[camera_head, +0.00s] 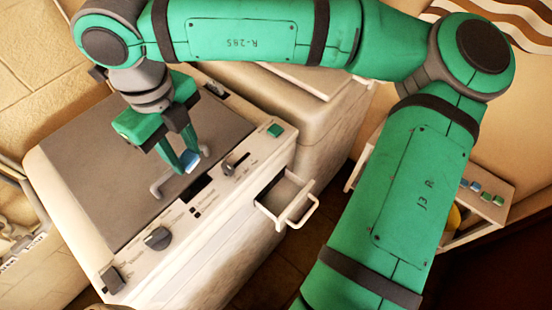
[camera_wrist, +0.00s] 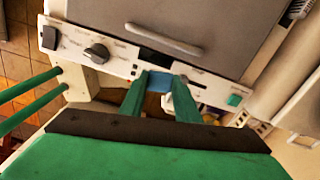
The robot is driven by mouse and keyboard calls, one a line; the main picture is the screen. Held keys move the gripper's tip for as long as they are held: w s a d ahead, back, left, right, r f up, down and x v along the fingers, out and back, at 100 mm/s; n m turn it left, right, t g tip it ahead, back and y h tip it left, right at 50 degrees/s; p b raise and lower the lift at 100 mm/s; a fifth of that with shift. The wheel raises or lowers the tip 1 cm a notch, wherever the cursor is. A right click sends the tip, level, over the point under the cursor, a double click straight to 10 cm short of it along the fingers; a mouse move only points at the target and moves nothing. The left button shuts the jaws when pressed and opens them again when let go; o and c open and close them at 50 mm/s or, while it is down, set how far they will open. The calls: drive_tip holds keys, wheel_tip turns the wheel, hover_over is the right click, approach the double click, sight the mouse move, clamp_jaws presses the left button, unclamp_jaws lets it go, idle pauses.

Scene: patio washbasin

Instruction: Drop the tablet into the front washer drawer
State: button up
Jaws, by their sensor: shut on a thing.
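My gripper (camera_head: 190,165) is shut on a small blue-and-white tablet (camera_head: 192,161), held above the front part of the washer's top, near the lid handle. The tablet also shows blue between the green fingertips in the wrist view (camera_wrist: 160,82). The washer (camera_head: 205,245) is white with a grey lid (camera_head: 100,160) and a control panel with knobs. Its front drawer (camera_head: 284,196) is pulled open, with a white handle, to the right of and below my gripper in the head view. The drawer's inside looks empty. In the wrist view the fingers partly hide the drawer.
A second white appliance (camera_head: 310,105) stands beside the washer. A small shelf (camera_head: 486,195) at the right carries several blue and green tablets. A grey lid handle (camera_head: 165,183) stands up near my fingers. The space above the open drawer looks clear.

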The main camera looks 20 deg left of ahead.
drive_tip(key=w+d+f+m, duration=0.1)
drive_tip(key=w+d+f, duration=0.3)
drive_tip(key=d, duration=0.4)
drive_tip(key=w+d+f+m, duration=0.1)
drive_tip(key=w+d+f, duration=0.25)
drive_tip(key=d, duration=0.35)
drive_tip(key=shift+w+d+f, duration=0.1)
drive_tip(key=shift+w+f, duration=0.1)
drive_tip(key=shift+f, duration=1.25)
drive_tip(key=shift+w+d+f, duration=0.1)
drive_tip(key=shift+w+f, duration=0.1)
drive_tip(key=shift+f, duration=1.25)
drive_tip(key=o, duration=1.1)
drive_tip(key=shift+a, duration=0.1)
wheel_tip(320, 180, up, 11)
drive_tip(key=shift+w+f, duration=0.1)
drive_tip(key=shift+f, duration=0.05)
